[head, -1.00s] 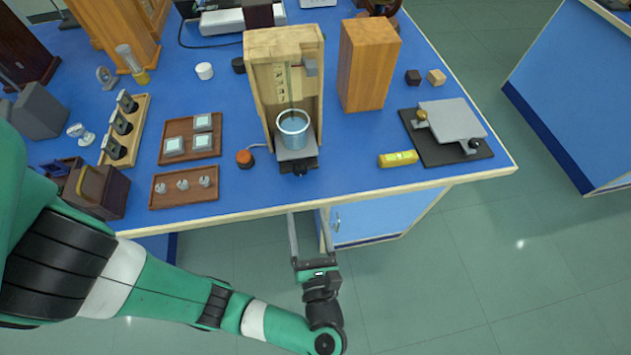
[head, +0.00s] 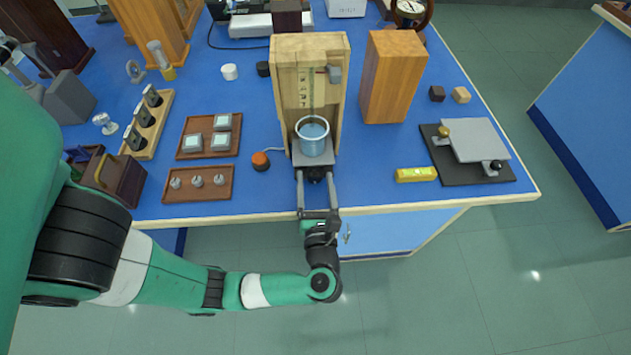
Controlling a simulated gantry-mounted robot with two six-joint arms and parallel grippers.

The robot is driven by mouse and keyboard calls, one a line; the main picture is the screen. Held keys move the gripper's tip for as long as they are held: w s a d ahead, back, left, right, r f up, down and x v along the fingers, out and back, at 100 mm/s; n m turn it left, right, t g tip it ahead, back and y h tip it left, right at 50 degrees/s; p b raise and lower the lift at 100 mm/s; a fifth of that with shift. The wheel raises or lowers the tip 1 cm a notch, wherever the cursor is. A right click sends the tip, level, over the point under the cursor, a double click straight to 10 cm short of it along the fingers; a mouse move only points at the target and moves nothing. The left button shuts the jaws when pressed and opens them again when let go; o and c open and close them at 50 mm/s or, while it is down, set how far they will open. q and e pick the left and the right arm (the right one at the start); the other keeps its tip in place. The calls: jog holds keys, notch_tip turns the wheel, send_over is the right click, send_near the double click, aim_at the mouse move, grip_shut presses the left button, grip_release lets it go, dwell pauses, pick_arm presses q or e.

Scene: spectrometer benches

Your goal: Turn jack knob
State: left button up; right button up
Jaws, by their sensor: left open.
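The jack (head: 320,157) is a small grey platform at the foot of an open wooden cabinet (head: 297,62), near the table's front edge. A metal cup with liquid (head: 313,140) stands on it. The jack's dark knob (head: 315,174) faces the front. My left gripper (head: 315,178) reaches in from the front edge, open, with one finger on each side of the knob. I cannot tell whether the fingers touch it. My right gripper is not in view.
An orange button (head: 261,161) with a cable sits left of the jack. Wooden trays (head: 228,192) lie further left. A yellow level (head: 416,174) and a black board with a grey plate (head: 451,176) are at right. A wooden block (head: 393,78) stands beside the cabinet.

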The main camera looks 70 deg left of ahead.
pick_arm(q)
jog(key=shift+c, duration=0.2)
grip_shut()
jog(key=shift+r+m, duration=0.1)
jog(key=shift+m, duration=0.2)
jog(key=m+p, duration=0.2)
jog(key=shift+r+m+p, duration=0.1)
jog(key=shift+m+p, duration=0.2)
jog(key=shift+m, duration=0.1)
jog(key=shift+w+m+p, duration=0.1)
jog(key=shift+m+p, duration=1)
jog(key=shift+m, duration=0.7)
jog(key=shift+o, duration=0.2)
grip_release()
jog(key=shift+f, duration=0.2)
